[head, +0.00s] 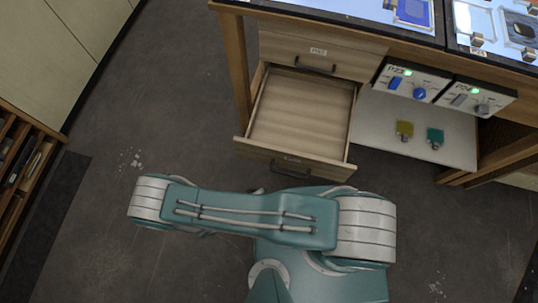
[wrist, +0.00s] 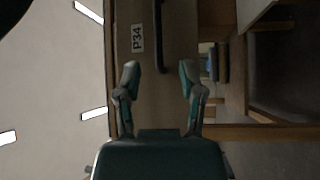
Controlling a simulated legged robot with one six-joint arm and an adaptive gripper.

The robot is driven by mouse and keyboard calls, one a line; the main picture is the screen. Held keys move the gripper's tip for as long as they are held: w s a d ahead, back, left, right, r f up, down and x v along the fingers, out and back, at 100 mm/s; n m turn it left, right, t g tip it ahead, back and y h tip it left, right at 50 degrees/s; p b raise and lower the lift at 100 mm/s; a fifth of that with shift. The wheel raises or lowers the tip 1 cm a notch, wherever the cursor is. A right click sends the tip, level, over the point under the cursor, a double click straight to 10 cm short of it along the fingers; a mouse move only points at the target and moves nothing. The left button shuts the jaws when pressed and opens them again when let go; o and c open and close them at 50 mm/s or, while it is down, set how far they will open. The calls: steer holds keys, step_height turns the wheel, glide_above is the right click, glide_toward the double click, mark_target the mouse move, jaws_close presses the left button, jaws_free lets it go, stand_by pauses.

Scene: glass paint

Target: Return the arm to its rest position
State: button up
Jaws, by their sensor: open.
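My arm (head: 255,215) is folded low in front of the bench in the head view, with its teal upper link lying across the picture. My gripper (wrist: 159,78) shows only in the wrist view; the head view does not show it. Its two fingers are spread apart with nothing held between them. Behind them is a wooden drawer front (wrist: 140,90) with a label reading P34 and a dark bar handle (wrist: 158,35). I cannot tell how far the fingers are from it.
The bench's lower drawer (head: 300,112) is pulled out and looks empty; the upper drawer (head: 285,48) is shut. Two control boxes (head: 411,82) hang at the right above a shelf (head: 375,125). A wooden rack (head: 25,160) stands far left. Grey floor (head: 170,75) between is clear.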

steer(key=shift+s+a, duration=0.1)
steer(key=shift+a, duration=0.1)
stand_by(0.4)
steer(key=w+r+m+g+y, duration=0.2)
steer(key=w+r+g+y, duration=0.3)
steer(key=r, duration=0.8)
steer(key=w+r+m+g+y, duration=0.2)
steer(key=w+r+g+y, duration=0.2)
steer(key=w+r+g, duration=0.6)
steer(key=s+d+r+t+y, duration=0.4)
steer(key=d+r+t, duration=0.2)
steer(key=d+r, duration=0.3)
steer(key=s+d+r+t+y, duration=0.3)
steer(key=d+r, duration=0.5)
steer(key=r, duration=0.7)
steer(key=t+y, duration=0.1)
steer(key=t, duration=0.1)
steer(key=shift+s+d+r+t, duration=0.35)
steer(key=shift+d+t, duration=0.05)
steer(key=shift+s, duration=0.1)
